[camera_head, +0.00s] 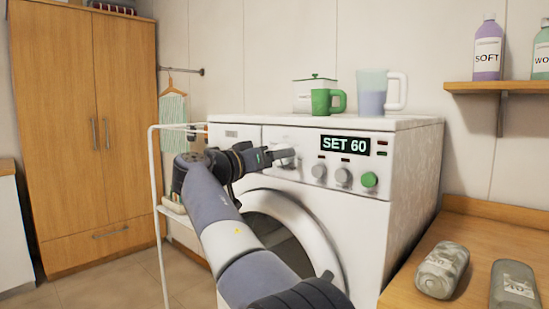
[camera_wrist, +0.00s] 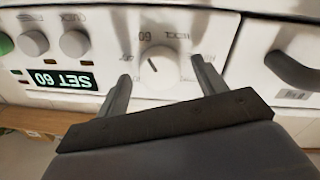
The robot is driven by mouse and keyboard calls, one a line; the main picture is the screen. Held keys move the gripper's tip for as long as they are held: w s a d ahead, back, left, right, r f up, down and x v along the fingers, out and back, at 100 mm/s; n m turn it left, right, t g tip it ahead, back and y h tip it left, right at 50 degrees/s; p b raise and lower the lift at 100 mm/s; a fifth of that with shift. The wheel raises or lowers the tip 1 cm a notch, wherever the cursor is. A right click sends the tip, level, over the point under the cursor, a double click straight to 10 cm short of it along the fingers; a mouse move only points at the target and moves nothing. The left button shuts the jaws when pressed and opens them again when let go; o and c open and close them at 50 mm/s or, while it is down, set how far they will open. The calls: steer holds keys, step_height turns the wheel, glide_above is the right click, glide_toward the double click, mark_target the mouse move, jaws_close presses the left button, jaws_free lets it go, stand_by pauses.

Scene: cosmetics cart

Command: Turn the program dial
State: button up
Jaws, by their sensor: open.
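The program dial (camera_wrist: 158,68) is a round white knob with a dark pointer line, on the front panel of a white washing machine (camera_head: 350,215). Printed marks surround it, one reading 60. In the wrist view, which is upside down, my gripper (camera_wrist: 161,71) is open with one finger on each side of the dial. Gaps show between the fingers and the knob, and I cannot tell how far the tips are from the panel. In the head view my gripper (camera_head: 284,156) is at the panel and largely hides the dial. The display (camera_head: 345,146) reads SET 60.
Two grey knobs (camera_head: 343,176) and a green button (camera_head: 369,180) sit right of the dial. A green mug (camera_head: 328,102) and a clear jug (camera_head: 372,92) stand on top. A white rack (camera_head: 153,215) is at left. A wooden counter (camera_head: 470,225) is at right.

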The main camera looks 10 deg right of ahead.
steer(key=v, duration=1)
steer(key=shift+p, duration=0.4)
steer(key=x, duration=1)
steer(key=shift+w+d+b, duration=0.15)
steer(key=shift+d+b, duration=0.1)
steer(key=shift+b, duration=0.1)
